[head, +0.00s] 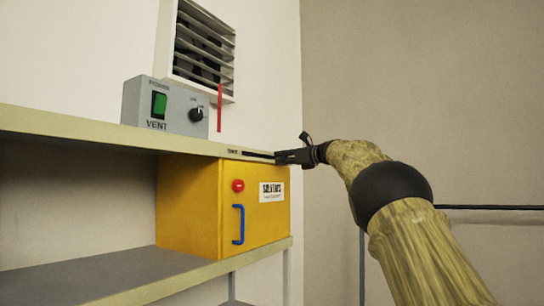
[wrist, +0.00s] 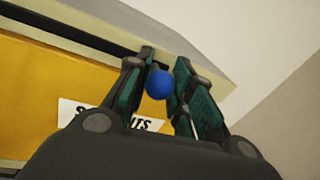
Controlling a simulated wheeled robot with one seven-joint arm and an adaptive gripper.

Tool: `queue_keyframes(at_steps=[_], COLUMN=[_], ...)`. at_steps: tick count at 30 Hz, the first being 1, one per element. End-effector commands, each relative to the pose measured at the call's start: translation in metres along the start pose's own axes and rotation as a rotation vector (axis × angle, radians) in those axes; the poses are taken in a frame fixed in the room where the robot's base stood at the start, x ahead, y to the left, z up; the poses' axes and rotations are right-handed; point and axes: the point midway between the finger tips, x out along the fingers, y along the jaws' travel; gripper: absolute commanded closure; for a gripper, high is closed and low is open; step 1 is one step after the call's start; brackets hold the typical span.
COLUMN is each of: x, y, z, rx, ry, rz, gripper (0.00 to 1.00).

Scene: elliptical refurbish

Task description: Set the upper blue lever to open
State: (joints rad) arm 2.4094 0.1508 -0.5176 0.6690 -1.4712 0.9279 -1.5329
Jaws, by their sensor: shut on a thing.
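The upper blue lever shows as a round blue knob (wrist: 159,84) between my gripper's fingers (wrist: 165,64) in the wrist view. The fingers are shut on it. In the head view my gripper (head: 283,157) is at the right end of the upper shelf's front edge, beside a dark slot (head: 257,155) with a small label to its left. The knob is hidden by the gripper there, and the label is too small to read fully.
A yellow cabinet (head: 190,205) with a red button (head: 238,186) and a blue handle (head: 239,224) stands under the upper shelf (head: 60,124). A grey VENT box (head: 177,117) sits on that shelf, below a wall vent (head: 203,50). Open space lies right of the shelf.

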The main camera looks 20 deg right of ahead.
Motion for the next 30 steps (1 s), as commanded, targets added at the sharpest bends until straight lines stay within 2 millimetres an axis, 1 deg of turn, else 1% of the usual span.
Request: queue_keyframes(at_steps=[1, 3, 12, 13, 16, 17, 26, 30], x=[-0.0021, -0.0037, -0.0046, -0.0046, -0.0044, -0.0042, -0.0035, -0.009], y=[-0.0043, -0.0068, -0.0079, -0.0079, -0.0075, -0.0074, -0.0061, -0.0065], z=[-0.0006, -0.001, 0.0002, 0.0003, 0.0003, 0.0002, -0.0004, -0.0001], rx=[0.0, 0.0, -0.001, -0.001, -0.001, -0.001, -0.001, 0.0], ry=[0.0, 0.0, -0.001, -0.001, -0.001, -0.001, 0.0, 0.0], rz=[-0.005, -0.008, -0.01, -0.01, -0.009, -0.009, -0.007, -0.007], gripper=[1.0, 1.0, 1.0, 0.73, 0.55, 0.53, 0.53, 0.53])
